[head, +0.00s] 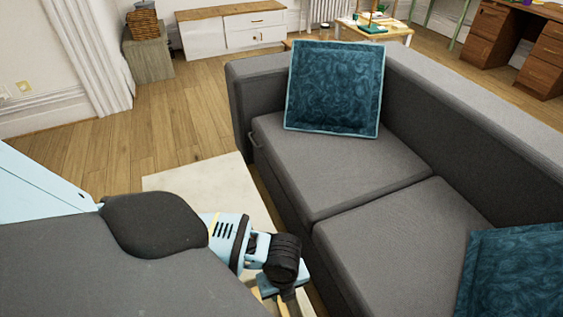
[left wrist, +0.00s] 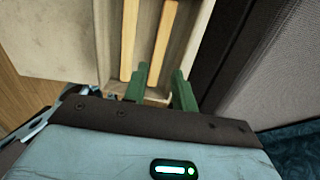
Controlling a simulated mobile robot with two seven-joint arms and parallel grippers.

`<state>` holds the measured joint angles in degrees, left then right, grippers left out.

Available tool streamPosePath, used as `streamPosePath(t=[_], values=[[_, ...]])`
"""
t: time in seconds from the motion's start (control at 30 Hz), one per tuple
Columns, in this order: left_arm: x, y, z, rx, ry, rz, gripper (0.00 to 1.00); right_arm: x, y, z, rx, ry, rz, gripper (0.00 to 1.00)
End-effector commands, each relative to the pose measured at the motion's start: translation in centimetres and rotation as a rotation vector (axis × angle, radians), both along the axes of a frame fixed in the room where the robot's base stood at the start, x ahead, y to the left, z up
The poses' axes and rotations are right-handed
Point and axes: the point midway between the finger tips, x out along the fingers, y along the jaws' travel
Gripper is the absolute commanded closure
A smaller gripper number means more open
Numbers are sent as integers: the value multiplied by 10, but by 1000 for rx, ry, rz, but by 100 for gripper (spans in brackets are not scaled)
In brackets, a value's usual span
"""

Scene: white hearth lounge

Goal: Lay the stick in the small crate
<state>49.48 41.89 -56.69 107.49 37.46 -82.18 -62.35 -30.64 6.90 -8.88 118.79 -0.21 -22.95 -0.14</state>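In the left wrist view, two long pale wooden strips lie side by side, a left one (left wrist: 130,40) and a right one (left wrist: 163,42). Either could be the stick; I cannot tell which. They lie within a pale, narrow, box-like shape (left wrist: 201,20) that may be the small crate; its full outline is cut off. My left gripper (left wrist: 161,72) has its two green fingers apart. The near end of the right strip shows between them, with a gap to the right finger. In the head view my left gripper is at the bottom edge, mostly cut off. My right gripper is not in view.
A pale flat surface (head: 195,180) lies under my left arm, beside a grey sofa (head: 335,165). Teal cushions (head: 335,90) (head: 515,270) rest on the sofa. A white cabinet (head: 205,38) and a wooden desk (head: 495,35) stand farther back. Open wooden floor (head: 110,140) lies left.

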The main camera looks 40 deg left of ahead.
Motion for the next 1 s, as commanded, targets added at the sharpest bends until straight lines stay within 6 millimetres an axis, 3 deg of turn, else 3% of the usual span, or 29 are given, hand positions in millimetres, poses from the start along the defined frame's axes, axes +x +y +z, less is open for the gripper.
streamPosePath(t=[0.1,0.23,0.73,0.87,1.0], values=[[1,0,17,-1,-3,-1,73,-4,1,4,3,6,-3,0],[0,0,25,0,0,0,73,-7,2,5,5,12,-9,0],[-2,-4,25,-11,0,9,73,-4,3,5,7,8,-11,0],[-16,-26,14,-88,-11,81,73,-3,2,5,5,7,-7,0],[-41,-67,-2,-243,-32,269,73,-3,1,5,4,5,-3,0]])
